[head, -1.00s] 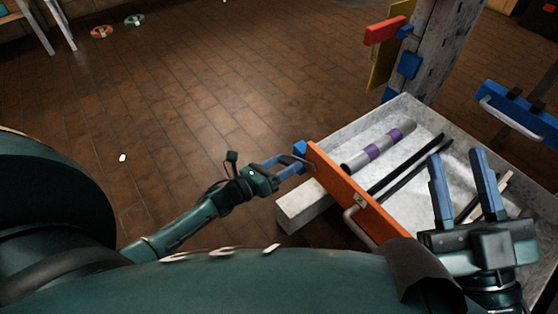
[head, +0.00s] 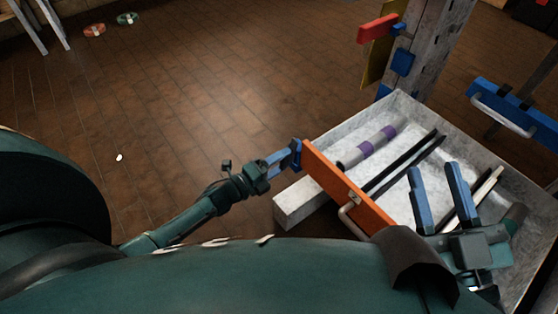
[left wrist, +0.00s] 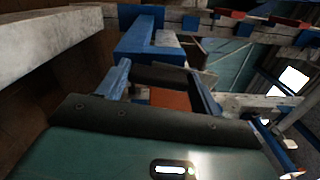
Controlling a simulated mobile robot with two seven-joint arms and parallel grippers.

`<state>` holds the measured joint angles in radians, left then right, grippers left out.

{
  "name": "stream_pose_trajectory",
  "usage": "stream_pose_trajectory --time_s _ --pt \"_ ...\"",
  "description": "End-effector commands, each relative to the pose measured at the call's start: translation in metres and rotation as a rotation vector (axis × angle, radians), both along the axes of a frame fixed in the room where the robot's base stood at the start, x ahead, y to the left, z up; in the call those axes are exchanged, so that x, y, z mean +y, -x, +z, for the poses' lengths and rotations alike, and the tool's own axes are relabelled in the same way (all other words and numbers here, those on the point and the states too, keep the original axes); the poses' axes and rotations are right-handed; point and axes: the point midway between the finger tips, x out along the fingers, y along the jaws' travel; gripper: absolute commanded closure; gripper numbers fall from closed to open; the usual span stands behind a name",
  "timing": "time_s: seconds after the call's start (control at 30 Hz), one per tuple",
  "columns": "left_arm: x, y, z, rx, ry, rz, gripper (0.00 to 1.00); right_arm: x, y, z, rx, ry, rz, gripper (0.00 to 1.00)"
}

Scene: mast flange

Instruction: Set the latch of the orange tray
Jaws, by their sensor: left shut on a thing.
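My left gripper (head: 287,158) reaches this end from the left and is shut on the latch. In the left wrist view its fingers (left wrist: 163,78) flank a dark part, with an orange patch below; the exact contact is unclear. My right gripper (head: 433,168) is open over the tray's right part, fingers apart, with nothing seen between them.
The tray holds a grey tube with purple bands (head: 370,146) and several dark and pale bars (head: 405,165). A grey mast (head: 432,45) with red (head: 378,28) and blue parts rises behind. A blue handled bar (head: 510,108) is at right. The floor at left is largely open.

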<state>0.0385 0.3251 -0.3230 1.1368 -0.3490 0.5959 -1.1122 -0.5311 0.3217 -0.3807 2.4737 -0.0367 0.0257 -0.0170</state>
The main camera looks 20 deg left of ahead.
Motion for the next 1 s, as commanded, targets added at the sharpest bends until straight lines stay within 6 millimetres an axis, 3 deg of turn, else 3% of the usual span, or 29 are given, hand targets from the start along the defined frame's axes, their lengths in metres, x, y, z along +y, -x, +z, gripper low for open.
stream_pose_trajectory --time_s 0.3,0.9,0.93,1.0 --pt "0.0001 0.0005 -0.0011 0.074 0.122 0.0 0.76 0.0007 0.0026 -0.0052 0.036 -0.005 0.0 0.64" --pt "-0.0001 0.0009 -0.0015 0.094 0.155 -0.001 0.76 0.001 0.0025 -0.0059 0.041 -0.008 0.001 0.64" --pt "-0.0001 0.0009 -0.0015 0.094 0.155 -0.001 0.32 0.001 0.0025 -0.0059 0.041 -0.008 0.001 0.64" --pt "-0.0002 0.0008 -0.0014 0.093 0.154 -0.001 0.26 0.001 0.0025 -0.0059 0.041 -0.008 0.001 0.64"
